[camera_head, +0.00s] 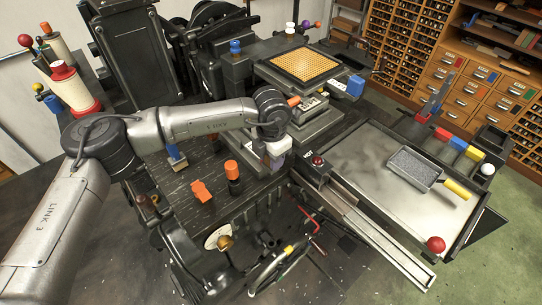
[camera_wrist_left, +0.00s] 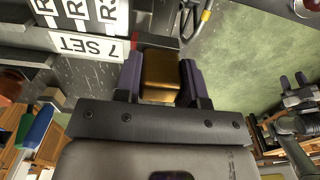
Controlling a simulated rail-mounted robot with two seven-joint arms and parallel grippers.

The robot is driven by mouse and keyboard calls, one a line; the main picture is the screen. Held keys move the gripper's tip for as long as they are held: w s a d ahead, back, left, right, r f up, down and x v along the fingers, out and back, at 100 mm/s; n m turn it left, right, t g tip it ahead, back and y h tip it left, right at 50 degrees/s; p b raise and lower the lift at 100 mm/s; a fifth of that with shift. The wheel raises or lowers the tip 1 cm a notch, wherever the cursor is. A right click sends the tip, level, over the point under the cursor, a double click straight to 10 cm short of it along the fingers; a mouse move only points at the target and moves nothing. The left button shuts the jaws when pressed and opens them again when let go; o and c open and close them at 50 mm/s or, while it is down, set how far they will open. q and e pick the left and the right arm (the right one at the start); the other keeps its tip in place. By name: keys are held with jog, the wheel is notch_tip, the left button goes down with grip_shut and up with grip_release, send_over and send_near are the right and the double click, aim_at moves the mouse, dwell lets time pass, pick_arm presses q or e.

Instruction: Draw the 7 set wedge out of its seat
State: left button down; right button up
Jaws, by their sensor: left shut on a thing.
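The 7 set wedge (camera_wrist_left: 158,76) is a brass-coloured block in the left wrist view, beside the white "7 SET" label (camera_wrist_left: 86,46), which reads upside down. My left gripper (camera_wrist_left: 160,82) has its two purple fingers shut on the wedge, one on each side. In the head view the left gripper (camera_head: 276,158) points down at the front side of the caster, and the wedge cannot be made out there. The seat's opening is not clear, so I cannot tell how deep the wedge sits. My right gripper (camera_wrist_left: 294,84) shows small at the right of the wrist view, its fingers apart.
An orange-topped black cylinder (camera_head: 233,178) and an orange piece (camera_head: 200,192) stand on the dark top left of the gripper. A long metal rail (camera_head: 365,228) and a grey tray (camera_head: 370,160) lie to the right. The matrix grid (camera_head: 303,66) is behind.

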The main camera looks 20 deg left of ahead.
pick_arm(q)
jog(key=shift+s+d, duration=0.25)
jog(key=shift+d, duration=0.3)
jog(key=s+d, duration=0.6)
jog(key=d, duration=0.6)
jog(key=shift+s, duration=0.35)
dwell(1.1)
jog(key=shift+d, duration=0.1)
